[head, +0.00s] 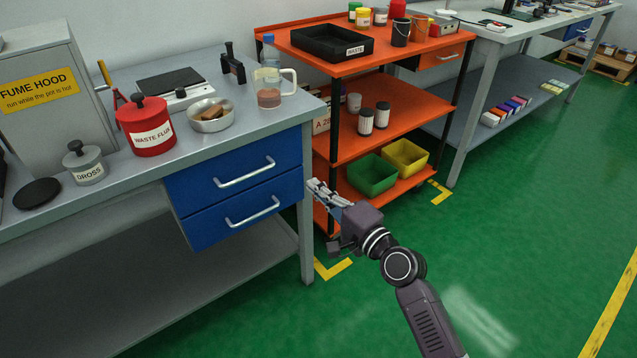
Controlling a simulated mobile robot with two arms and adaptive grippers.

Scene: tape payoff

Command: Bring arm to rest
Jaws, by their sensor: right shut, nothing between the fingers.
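My right gripper (318,190) is shut and empty. It is in the middle of the head view, in front of the gap between the grey workbench (285,110) and the orange cart (400,100). Its fingers point up and left, close in the picture to the bench's front right leg; I cannot tell the exact distance. My right arm comes in from the lower right over the green floor. My left gripper is not in view.
The bench holds a red waste flux can (150,125), a dross pot (84,160), a metal bowl (211,114) and a jug (269,88). Blue drawers (235,190) face the arm. Green (372,175) and yellow (405,158) bins sit low on the cart. Floor at right is clear.

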